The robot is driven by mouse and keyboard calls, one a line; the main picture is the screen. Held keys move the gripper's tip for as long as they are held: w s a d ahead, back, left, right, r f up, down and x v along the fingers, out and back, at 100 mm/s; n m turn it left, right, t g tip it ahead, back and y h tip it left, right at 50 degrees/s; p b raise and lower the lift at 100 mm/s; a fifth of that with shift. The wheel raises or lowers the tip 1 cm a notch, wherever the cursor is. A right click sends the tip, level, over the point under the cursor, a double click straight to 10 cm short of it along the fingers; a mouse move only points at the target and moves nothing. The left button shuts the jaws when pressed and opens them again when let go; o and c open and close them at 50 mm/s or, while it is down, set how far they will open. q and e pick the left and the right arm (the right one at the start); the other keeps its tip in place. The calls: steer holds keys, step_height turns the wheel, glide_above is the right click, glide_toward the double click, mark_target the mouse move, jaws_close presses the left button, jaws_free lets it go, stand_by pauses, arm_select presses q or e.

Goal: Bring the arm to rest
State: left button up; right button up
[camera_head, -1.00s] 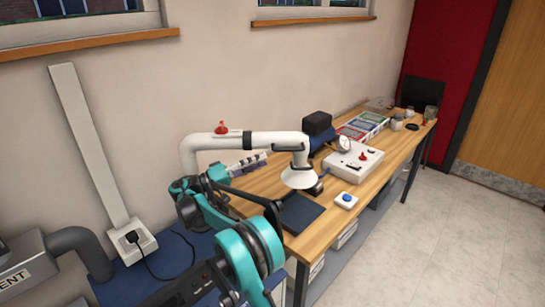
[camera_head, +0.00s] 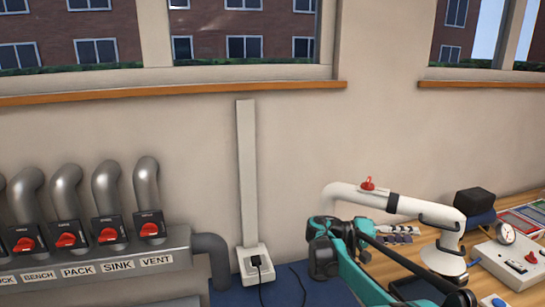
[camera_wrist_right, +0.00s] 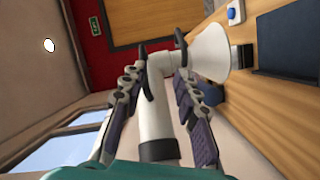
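My right arm, teal and black, shows at the lower right of the head view. Its gripper (camera_head: 398,233) sits low behind the white extraction arm, near the bench, partly hidden. In the right wrist view the two purple-grey fingers of the gripper (camera_wrist_right: 161,46) are spread apart. The white extraction arm (camera_wrist_right: 155,118) lies in the line of sight between them, with its cone hood (camera_wrist_right: 210,52) to the right. I cannot tell whether the fingers touch it. Nothing is visibly gripped. My left gripper is not in view.
The extraction arm (camera_head: 428,211) with a red handle (camera_head: 368,184) hangs over the wooden bench (camera_head: 520,296). A white gauge box (camera_head: 500,262) stands on the bench. Labelled pipes with red-handled valves (camera_head: 150,228) line the left wall. A plugged-in socket (camera_head: 253,265) is between.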

steer(key=s+a+f+n+t+y, duration=0.2)
steer(key=s+a+f+y, duration=0.15)
steer(key=s, duration=0.35)
steer(key=s+a+f+n+t+y, duration=0.2)
steer(key=s+f+n+t+y, duration=0.1)
steer(key=s+y, duration=0.25)
steer(key=s+a+f+t+y, duration=0.2)
steer(key=s+a+f+y, duration=0.2)
steer(key=s+a, duration=0.3)
steer(key=s+a+f+t+y, duration=0.1)
steer(key=s+a+f+y, duration=0.3)
steer(key=s+a+f, duration=0.2)
steer(key=s+a, duration=0.1)
steer(key=a, duration=0.1)
steer(key=shift+a+n+t, duration=0.3)
steer(key=shift+a+t, duration=0.1)
